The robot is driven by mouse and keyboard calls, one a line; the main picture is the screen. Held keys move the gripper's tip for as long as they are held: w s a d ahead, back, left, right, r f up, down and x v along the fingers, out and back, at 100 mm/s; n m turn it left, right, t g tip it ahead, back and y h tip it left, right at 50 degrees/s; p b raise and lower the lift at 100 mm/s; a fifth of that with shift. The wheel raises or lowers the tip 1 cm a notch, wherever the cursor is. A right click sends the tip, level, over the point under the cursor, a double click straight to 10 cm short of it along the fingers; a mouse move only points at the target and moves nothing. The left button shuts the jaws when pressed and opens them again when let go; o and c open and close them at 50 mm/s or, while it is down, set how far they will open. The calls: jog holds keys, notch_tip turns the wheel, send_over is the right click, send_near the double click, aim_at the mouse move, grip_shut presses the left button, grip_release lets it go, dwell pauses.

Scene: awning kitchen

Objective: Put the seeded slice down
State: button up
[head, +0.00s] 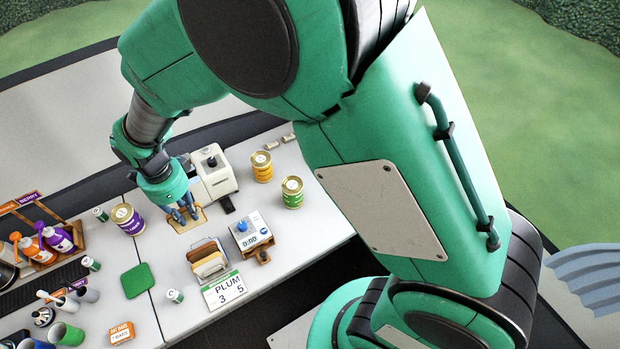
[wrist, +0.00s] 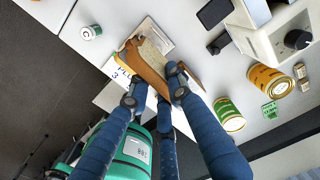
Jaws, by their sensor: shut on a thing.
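The seeded slice (wrist: 153,53), tan with a brown crust, is between my gripper's blue fingers in the wrist view. My gripper (wrist: 151,92) is shut on it, and the fingers hide part of the slice. In the head view my gripper (head: 181,213) is low over the counter, left of the white appliance. A flat tan piece (head: 187,222) shows around the fingertips there; I cannot tell whether it is the slice or a board. Whether the slice touches anything below is hidden.
A rack with slices (head: 209,262) and a PLUM card (head: 224,291) stand in front of my gripper. A purple can (head: 127,219) stands left, orange (head: 261,167) and green (head: 292,192) cans right.

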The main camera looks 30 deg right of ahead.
jog(key=d+m+p, duration=0.1)
jog(key=d+m, duration=0.3)
jog(key=d, duration=2)
jog(key=s+d+m+p, duration=0.1)
jog(key=s+d+m, duration=0.1)
jog(key=s+d, duration=0.65)
jog(key=s+d+m+p, duration=0.1)
jog(key=s+d+m, duration=0.3)
jog(key=d, duration=0.8)
notch_tip(320, 180, down, 11)
jog(key=n, duration=0.1)
jog(key=shift+s, duration=0.2)
jog(key=shift+w+r, duration=0.1)
jog(key=w+d+b, duration=0.1)
jog(key=w+d, duration=0.2)
jog(key=w, duration=0.4)
jog(key=w+d+f+b, duration=0.1)
jog(key=w+d, duration=0.2)
jog(key=w, duration=0.4)
jog(key=shift+w+d+f+b, duration=0.15)
jog(key=shift+d+f+b, duration=0.1)
jog(key=shift+d+b, duration=0.15)
